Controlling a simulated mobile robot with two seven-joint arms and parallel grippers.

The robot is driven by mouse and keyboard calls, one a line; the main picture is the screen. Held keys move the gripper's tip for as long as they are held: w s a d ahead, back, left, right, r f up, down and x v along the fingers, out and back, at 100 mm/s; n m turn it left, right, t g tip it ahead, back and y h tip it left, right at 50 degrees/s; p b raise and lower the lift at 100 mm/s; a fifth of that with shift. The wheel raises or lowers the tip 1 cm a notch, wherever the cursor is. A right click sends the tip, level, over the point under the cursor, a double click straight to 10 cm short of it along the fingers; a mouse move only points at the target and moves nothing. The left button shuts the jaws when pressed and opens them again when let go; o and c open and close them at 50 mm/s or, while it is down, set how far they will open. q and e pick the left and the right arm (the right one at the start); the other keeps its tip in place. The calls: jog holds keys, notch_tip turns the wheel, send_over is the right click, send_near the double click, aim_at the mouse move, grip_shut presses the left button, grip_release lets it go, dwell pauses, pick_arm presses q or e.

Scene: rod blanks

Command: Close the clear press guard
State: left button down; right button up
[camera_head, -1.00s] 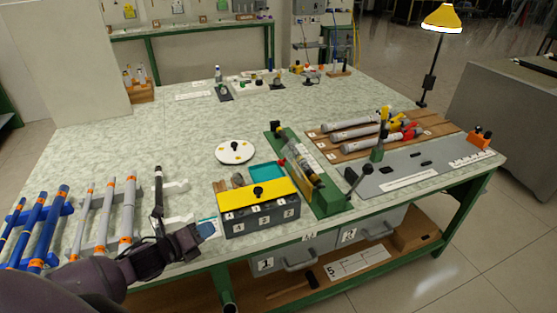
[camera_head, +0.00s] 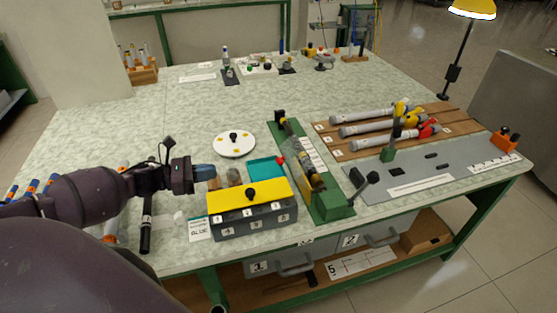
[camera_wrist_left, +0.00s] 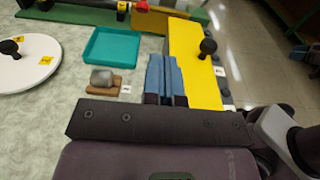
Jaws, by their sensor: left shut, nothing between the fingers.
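The green press fixture (camera_head: 332,208) stands on the table right of the yellow-lidded box. A see-through panel, seemingly the clear guard, is hard to make out along it, and I cannot tell its angle. My left gripper (camera_head: 211,173) reaches in from the left, above the table at the left end of the box. It is apart from the press. In the left wrist view, its blue fingers (camera_wrist_left: 165,75) are together and empty, beside the yellow lid. A bit of the green fixture (camera_wrist_left: 75,14) shows at the top of that view. My right gripper is not in view.
The yellow-lidded box (camera_head: 237,200) with a black knob lies between my left gripper and the press. A teal tray (camera_head: 265,166) and a white disc (camera_head: 234,144) with a black knob lie behind it. Grey rods (camera_head: 370,130) lie on a wooden rack at right.

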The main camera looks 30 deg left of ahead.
aim_at(277, 161)
pick_arm(q)
jog(key=x, duration=1.8)
jog(key=shift+w+b, duration=0.25)
jog(key=shift+b, duration=0.05)
jog(key=shift+d+r, duration=0.1)
jog(key=shift+d, duration=0.05)
jog(key=shift+w+d+r+y+p, duration=0.1)
jog(key=shift+r+y+p, duration=0.1)
jog(key=shift+y+p, duration=0.15)
jog(key=shift+w+d+r+g+p, duration=0.1)
jog(key=shift+r+g+p, duration=0.1)
jog(key=shift+g+p, duration=0.2)
